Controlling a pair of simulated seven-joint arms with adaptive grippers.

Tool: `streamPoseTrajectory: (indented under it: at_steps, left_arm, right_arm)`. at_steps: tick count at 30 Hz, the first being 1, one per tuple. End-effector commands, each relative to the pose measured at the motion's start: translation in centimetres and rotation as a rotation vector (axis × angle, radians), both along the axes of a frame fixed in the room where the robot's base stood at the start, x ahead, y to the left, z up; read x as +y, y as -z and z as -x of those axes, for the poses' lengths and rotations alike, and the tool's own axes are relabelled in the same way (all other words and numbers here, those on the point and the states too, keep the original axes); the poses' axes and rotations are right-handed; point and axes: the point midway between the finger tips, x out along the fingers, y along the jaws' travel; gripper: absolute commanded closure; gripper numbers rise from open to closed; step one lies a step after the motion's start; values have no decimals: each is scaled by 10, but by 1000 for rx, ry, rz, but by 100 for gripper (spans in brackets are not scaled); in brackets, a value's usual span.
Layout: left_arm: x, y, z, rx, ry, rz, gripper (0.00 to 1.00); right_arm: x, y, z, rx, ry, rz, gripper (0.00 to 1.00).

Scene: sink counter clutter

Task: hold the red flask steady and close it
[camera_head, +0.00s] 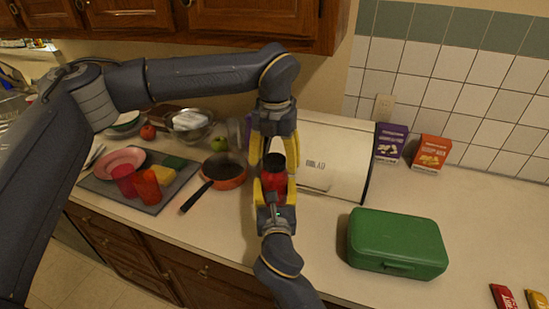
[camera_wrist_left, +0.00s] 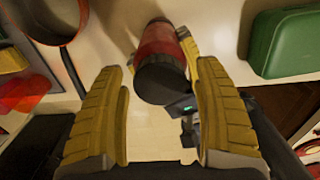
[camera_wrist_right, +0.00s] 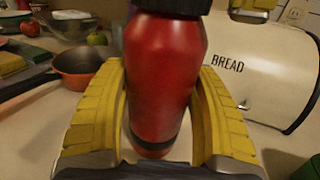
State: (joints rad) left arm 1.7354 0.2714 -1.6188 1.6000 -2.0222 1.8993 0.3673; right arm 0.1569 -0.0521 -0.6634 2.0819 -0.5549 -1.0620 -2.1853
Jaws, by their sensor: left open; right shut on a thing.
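The red flask (camera_head: 274,187) stands upright on the counter in front of the bread box. A dark cap (camera_head: 275,160) sits at its top; I cannot tell how tightly it is seated. My right gripper (camera_head: 274,195) is shut on the flask body, one finger on each side, as the right wrist view shows with the flask (camera_wrist_right: 163,85) between the fingers. My left gripper (camera_head: 275,163) points down over the flask, open.
A white bread box (camera_head: 325,158) stands close behind on the right. A green lunch box (camera_head: 397,243) is at the right front. An orange pan (camera_head: 226,181) with a dark handle, a grey board (camera_head: 110,189) and red cups (camera_head: 146,186) lie left. The counter beyond the lunch box is mostly clear.

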Motion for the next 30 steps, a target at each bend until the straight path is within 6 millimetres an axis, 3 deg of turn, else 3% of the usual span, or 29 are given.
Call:
streamPoseTrajectory:
  at_steps: [4, 21, 28, 29, 30]
  left_arm:
    - [0, 0, 0, 0, 0, 0, 29]
    - [0, 0, 0, 0, 0, 0, 94]
    - [0, 0, 0, 0, 14, 0, 95]
    - [0, 0, 0, 0, 14, 0, 55]
    - [0, 0, 0, 0, 14, 0, 50]
  right_arm:
    - [0, 0, 0, 0, 0, 0, 100]
    - [0, 0, 0, 0, 0, 0, 100]
    - [0, 0, 0, 0, 0, 0, 100]
    - [0, 0, 0, 0, 0, 0, 100]
    - [0, 0, 0, 0, 0, 0, 100]
